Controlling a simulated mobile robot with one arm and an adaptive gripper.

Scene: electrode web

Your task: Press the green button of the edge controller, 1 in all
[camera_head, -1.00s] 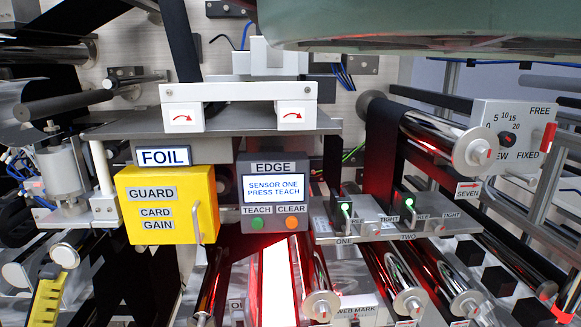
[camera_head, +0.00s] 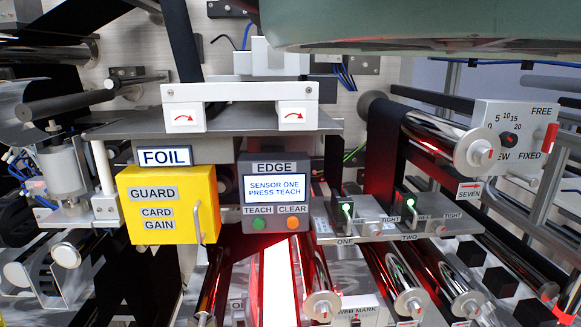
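The edge controller (camera_head: 250,222) is a grey box labelled EDGE, hanging in the middle of the view. Its lit screen (camera_head: 275,189) reads "SENSOR ONE PRESS TEACH". The green button (camera_head: 259,224) sits under the TEACH label at the lower left of its face. An orange button (camera_head: 293,223) sits to its right under CLEAR. Nothing covers either button. My gripper is not in view.
A yellow guard box (camera_head: 185,222) with a handle stands just left of the controller. A shelf with sensors (camera_head: 350,232) is to its right. Shiny rollers (camera_head: 440,137) and a white bracket (camera_head: 240,93) lie around it. A large green shape (camera_head: 420,25) overhangs the top right.

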